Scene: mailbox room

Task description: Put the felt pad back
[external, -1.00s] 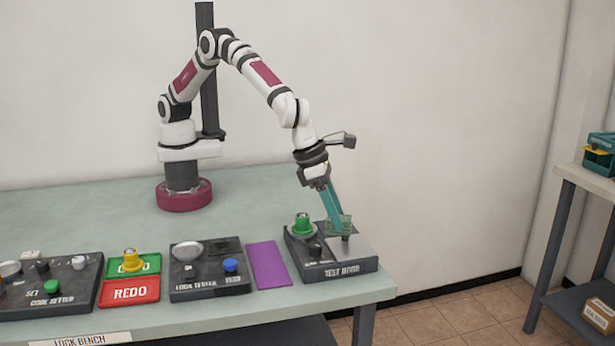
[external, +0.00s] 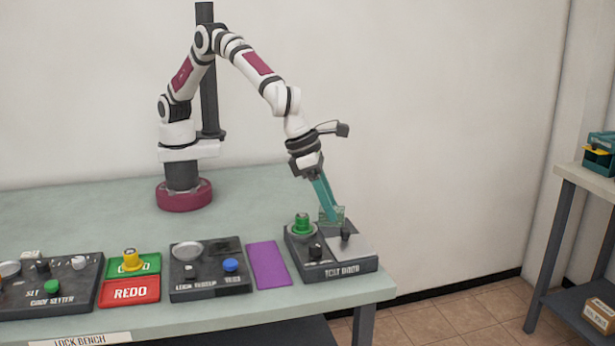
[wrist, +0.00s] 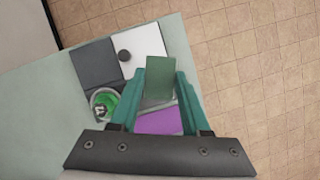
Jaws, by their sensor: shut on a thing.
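My gripper (external: 330,213) is above the test door unit (external: 335,268) at the right of the bench. Its teal fingers are shut on a flat green rectangular piece, which I take as the felt pad (wrist: 159,78). The pad also shows at the fingertips in the external view (external: 338,214), beside and above the unit's black knob (external: 345,231). In the wrist view the pad lies between the fingers (wrist: 158,85). A flat purple rectangle (external: 268,264) lies on the bench left of the test door unit; part of it shows beneath the fingers in the wrist view (wrist: 160,122).
A green knob (external: 302,224) stands on the test door unit, left of my gripper. The lock tester (external: 208,285), red REDO plate (external: 130,291) and code setter (external: 50,290) line the front. The bench (external: 90,215) behind them is mostly clear. A shelf (external: 590,178) stands right.

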